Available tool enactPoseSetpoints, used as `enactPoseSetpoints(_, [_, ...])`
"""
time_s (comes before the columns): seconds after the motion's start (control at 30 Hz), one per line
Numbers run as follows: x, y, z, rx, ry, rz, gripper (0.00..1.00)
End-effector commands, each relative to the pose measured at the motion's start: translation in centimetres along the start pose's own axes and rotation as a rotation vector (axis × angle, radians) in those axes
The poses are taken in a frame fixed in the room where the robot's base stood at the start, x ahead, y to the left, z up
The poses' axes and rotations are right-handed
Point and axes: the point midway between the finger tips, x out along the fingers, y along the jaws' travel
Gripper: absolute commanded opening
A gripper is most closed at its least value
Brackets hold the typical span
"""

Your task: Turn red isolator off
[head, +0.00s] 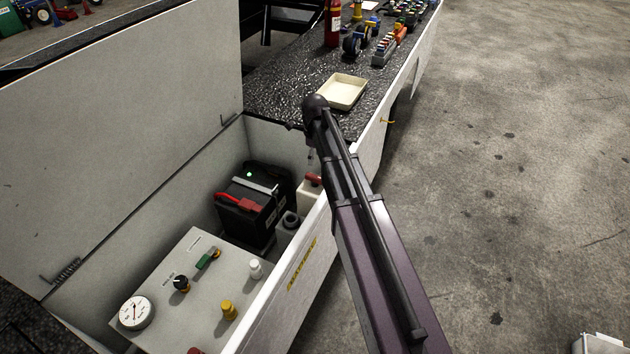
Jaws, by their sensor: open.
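An open compartment in the white side body (305,270) holds a light grey control panel (190,270). A small red part (195,350) shows at the panel's near edge, cut off by the bottom of the picture. Another red part (313,180) sits on a pale body beside the black battery (252,205), partly behind my arm. I cannot tell which red part is the isolator, or its switch position. My arm reaches from the lower right to above the compartment's far right corner. My gripper's fingers do not show clearly.
The panel carries a round gauge (136,312), a black knob (181,283), a green switch (208,259), a yellow knob (228,309) and a white knob (256,269). The raised lid (120,130) stands at left. A cream tray (342,91) lies on the dark deck (285,85).

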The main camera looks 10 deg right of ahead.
Motion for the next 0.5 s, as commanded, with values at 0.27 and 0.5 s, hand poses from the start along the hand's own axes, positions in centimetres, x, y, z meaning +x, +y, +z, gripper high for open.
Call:
enactPoseSetpoints(0.27, [2.5,0.0,0.0,0.000,0.000,0.000,0.66])
enactPoseSetpoints(0.5, [4.3,0.0,0.0,0.000,0.000,0.000,0.66])
